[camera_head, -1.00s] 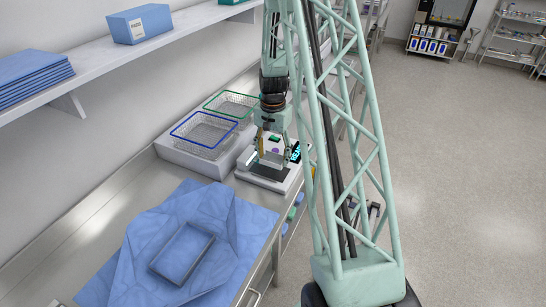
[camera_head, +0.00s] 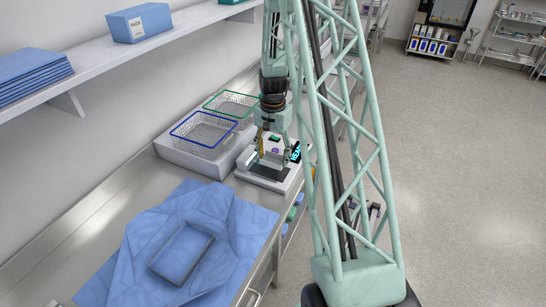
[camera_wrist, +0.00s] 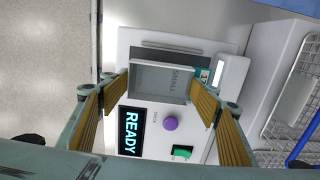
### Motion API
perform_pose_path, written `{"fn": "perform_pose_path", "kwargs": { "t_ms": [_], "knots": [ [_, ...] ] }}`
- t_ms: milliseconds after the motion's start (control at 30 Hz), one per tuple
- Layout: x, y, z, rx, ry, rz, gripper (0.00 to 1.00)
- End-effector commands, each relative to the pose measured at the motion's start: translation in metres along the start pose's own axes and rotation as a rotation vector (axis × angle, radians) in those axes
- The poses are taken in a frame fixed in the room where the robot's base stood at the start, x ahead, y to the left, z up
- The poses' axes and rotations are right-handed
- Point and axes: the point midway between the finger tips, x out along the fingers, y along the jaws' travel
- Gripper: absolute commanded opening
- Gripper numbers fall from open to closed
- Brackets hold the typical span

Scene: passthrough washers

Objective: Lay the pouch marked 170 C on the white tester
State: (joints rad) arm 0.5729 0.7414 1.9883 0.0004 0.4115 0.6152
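The white tester (camera_head: 284,185) stands on the steel bench, with a dark plate (camera_head: 269,173) at its front. In the wrist view the tester (camera_wrist: 135,42) shows a lit READY display (camera_wrist: 131,130), a purple button and a green switch. My gripper (camera_head: 273,156) is low over the tester. In the wrist view my gripper (camera_wrist: 161,84) has its fingertips against both sides of a grey rectangular slab (camera_wrist: 158,82). The word SMALL shows at the slab's right part. I cannot read 170 C anywhere, and I cannot tell whether the slab touches the tester.
A blue-rimmed wire basket (camera_head: 204,143) and a green-rimmed one (camera_head: 232,105) stand behind and left of the tester. A shelf (camera_head: 100,65) with blue packs runs above.

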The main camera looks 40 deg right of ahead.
Motion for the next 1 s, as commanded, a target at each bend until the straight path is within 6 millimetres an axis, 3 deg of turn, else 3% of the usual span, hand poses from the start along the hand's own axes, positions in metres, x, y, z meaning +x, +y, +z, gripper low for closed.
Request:
{"fn": "perform_pose_path", "kwargs": {
  "t_ms": [1000],
  "knots": [
    [0.017,0.000,0.000,0.000,0.000,0.000,0.52]
  ]
}}
